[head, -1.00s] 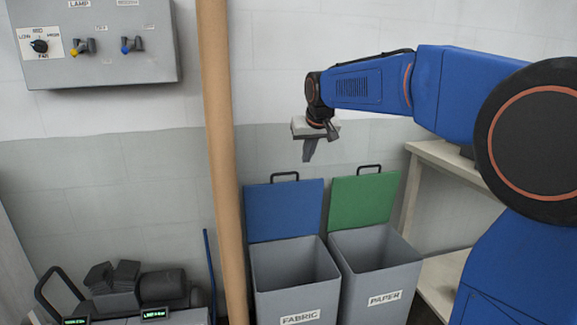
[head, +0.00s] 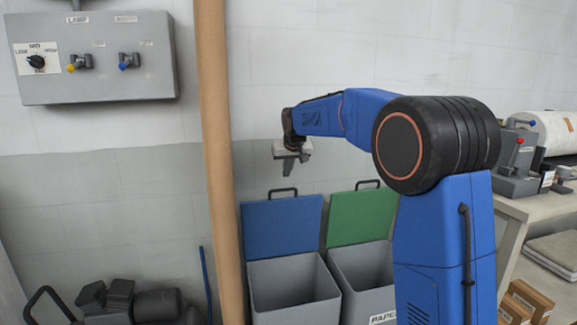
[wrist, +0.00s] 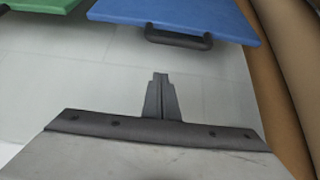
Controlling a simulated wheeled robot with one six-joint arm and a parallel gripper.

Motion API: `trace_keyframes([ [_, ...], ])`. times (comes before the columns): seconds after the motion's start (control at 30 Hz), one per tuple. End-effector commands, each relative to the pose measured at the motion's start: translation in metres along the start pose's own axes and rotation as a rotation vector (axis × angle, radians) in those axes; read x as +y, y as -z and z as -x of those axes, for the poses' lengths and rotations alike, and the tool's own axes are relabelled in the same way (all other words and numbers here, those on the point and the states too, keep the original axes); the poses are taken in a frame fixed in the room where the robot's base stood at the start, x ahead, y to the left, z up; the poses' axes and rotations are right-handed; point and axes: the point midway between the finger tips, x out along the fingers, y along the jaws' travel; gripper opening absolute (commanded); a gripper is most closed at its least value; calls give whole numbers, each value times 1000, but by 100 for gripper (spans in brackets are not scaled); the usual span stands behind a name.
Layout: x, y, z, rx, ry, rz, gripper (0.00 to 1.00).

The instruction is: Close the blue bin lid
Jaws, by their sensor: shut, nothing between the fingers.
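The blue lid (head: 283,227) stands upright and open at the back of the left grey bin (head: 294,291). A dark handle (head: 283,191) sits on its top edge. In the wrist view the blue lid (wrist: 190,15) and its handle (wrist: 178,38) show at the top. My gripper (head: 288,172) is shut and empty, pointing down, and appears just above the lid's handle in the head view. In the wrist view my gripper (wrist: 161,78) is apart from the handle, with wall between them in the picture.
A green lid (head: 361,217) stands open on the right bin (head: 366,274), next to the blue one. A brown vertical pole (head: 214,130) stands just left of the blue lid. A table (head: 525,209) is at the right. A grey control box (head: 96,52) hangs at upper left.

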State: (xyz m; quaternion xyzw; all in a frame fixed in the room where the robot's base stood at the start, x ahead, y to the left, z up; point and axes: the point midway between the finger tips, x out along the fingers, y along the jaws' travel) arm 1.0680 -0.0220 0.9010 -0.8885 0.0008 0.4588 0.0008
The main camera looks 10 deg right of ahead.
Motion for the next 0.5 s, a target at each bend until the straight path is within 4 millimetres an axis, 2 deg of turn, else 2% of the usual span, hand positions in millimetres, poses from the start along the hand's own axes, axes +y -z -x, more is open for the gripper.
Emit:
trace_keyframes([
  [0.23,0,-1,-35,-3,0,0,0],
  [0.5,0,-28,-22,-1,0,0,0],
])
